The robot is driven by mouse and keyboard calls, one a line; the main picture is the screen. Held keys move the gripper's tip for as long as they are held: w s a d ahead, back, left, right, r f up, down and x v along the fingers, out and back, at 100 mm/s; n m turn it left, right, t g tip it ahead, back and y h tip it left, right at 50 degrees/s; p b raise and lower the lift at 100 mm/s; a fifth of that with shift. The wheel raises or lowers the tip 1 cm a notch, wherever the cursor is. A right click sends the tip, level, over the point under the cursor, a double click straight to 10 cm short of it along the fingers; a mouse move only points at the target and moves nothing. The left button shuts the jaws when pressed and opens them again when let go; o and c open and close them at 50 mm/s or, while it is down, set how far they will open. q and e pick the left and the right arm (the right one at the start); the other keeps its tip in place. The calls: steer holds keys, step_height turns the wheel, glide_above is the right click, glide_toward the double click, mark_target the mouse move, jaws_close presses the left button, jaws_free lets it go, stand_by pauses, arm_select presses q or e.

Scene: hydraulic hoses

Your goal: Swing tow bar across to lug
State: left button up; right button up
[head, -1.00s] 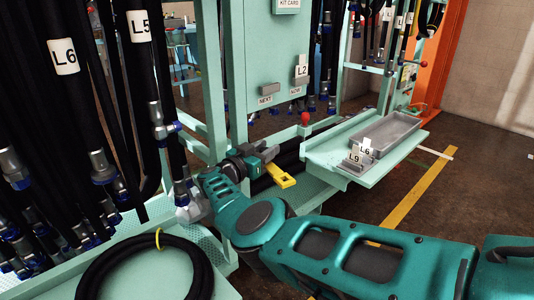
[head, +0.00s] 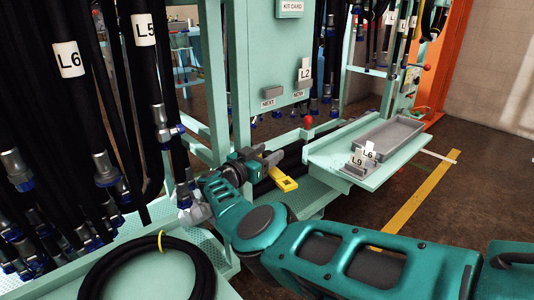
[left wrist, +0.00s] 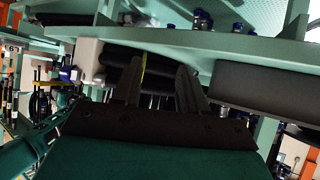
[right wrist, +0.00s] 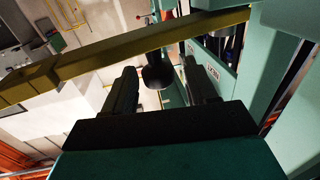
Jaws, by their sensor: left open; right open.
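The tow bar appears to be the yellow bar (head: 283,179) low beside the rack in the head view. It crosses the upper right wrist view as a long bar (right wrist: 120,54), just beyond the fingertips. My right gripper (head: 270,154) is open just above its visible yellow end; I cannot tell whether they touch. In the right wrist view its fingers (right wrist: 163,82) are apart, with a dark rounded part (right wrist: 158,73) beyond them. My left gripper (left wrist: 158,84) is open and empty, facing black rolls under a shelf. I cannot pick out the lug.
Black hoses (head: 75,110) hang at the left. A coiled hose (head: 150,268) lies on a green tray in front. A green shelf (head: 340,176) with a grey tray (head: 388,134) stands right of my right gripper. A red knob (head: 308,121) rises behind it. Floor at right is clear.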

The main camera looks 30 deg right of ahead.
arm_select(q)
steer(key=shift+s+a+r+y+p, duration=0.2)
steer(key=shift+a+r+p, duration=0.3)
steer(key=shift+p, duration=0.75)
steer(key=shift+s+a+r+y+p, duration=0.2)
steer(key=shift+a+r+p, duration=0.25)
steer(key=shift+p, duration=0.8)
arm_select(e)
steer(key=v, duration=1.2)
steer(key=shift+a, duration=0.25)
arm_select(q)
steer(key=shift+d+r, duration=0.1)
steer(key=shift+d, duration=0.05)
arm_select(e)
steer(key=shift+s, duration=0.1)
steer(key=shift+c, duration=0.4)
